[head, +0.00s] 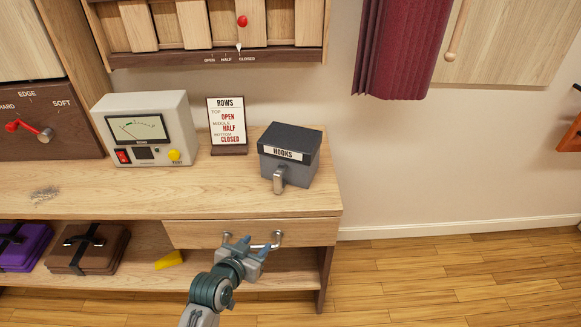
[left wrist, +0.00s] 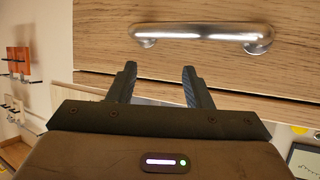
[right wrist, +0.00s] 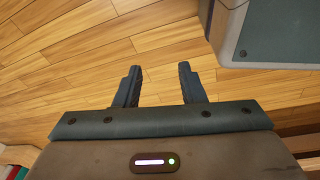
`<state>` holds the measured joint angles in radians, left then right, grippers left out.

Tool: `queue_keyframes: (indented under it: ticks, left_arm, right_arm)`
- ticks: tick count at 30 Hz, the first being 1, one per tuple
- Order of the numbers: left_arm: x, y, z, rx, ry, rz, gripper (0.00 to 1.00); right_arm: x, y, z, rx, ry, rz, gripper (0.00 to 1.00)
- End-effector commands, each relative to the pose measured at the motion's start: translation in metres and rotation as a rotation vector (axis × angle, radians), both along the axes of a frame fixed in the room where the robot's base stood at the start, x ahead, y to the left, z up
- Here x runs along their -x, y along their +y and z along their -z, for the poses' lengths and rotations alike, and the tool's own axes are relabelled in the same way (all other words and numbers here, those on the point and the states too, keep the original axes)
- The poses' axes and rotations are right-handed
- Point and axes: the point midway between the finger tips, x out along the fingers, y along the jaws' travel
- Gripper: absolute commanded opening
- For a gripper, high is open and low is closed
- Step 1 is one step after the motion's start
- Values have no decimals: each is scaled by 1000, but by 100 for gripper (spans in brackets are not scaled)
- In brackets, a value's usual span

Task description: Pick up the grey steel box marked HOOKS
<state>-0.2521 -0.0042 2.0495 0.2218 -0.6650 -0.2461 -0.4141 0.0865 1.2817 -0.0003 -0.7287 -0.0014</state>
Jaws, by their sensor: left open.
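The grey steel box marked HOOKS (head: 289,156) stands upright on the right end of the wooden bench top. It has a dark lid, a white label and a metal latch at its front. My left gripper (head: 254,246) is open and empty, below and in front of the box, close to the drawer handle. In the left wrist view its fingers (left wrist: 160,85) point toward the silver drawer handle (left wrist: 203,33), with nothing between them. My right gripper shows only in the right wrist view (right wrist: 156,85); it is open and empty over the wood floor.
A meter device (head: 148,130) and a ROWS sign (head: 227,125) stand left of the box on the bench top (head: 110,195). The drawer front (head: 200,232) is below the box. Brown (head: 88,250) and purple (head: 22,247) cases lie on the lower shelf. Bench right of the box is narrow.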

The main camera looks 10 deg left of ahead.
Motion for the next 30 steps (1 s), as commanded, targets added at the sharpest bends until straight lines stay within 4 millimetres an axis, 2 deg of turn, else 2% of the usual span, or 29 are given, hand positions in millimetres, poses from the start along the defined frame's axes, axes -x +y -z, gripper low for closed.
queue_keyframes:
  ticks: [1,3,6,9,13,15,18,24,30]
  left_arm:
    - [-18,-5,-28,17,-101,-3,45]
    - [-36,-8,-62,35,-225,-11,45]
    - [-51,-10,-95,52,-348,-26,45]
    - [-61,-10,-111,58,-409,-37,45]
    - [-82,-12,-116,62,-425,-39,45]
    - [-93,-14,-116,61,-423,-39,45]
    - [-106,-15,-115,60,-421,-39,45]
    - [-120,-17,-114,60,-419,-39,45]
    - [-149,-21,-114,61,-418,-39,45]
  right_arm:
    - [-1,0,-1,0,0,0,36]
    - [-2,1,-2,0,-1,-1,36]
    - [-3,1,-4,0,-2,-1,36]
    - [-4,1,-7,0,-3,-1,36]
    - [-2,1,-6,0,-9,-2,36]
    - [5,0,5,-1,4,1,36]
    - [7,-1,8,-1,4,2,36]
    - [10,-1,10,-1,0,2,36]
    - [32,-4,27,-1,12,6,36]
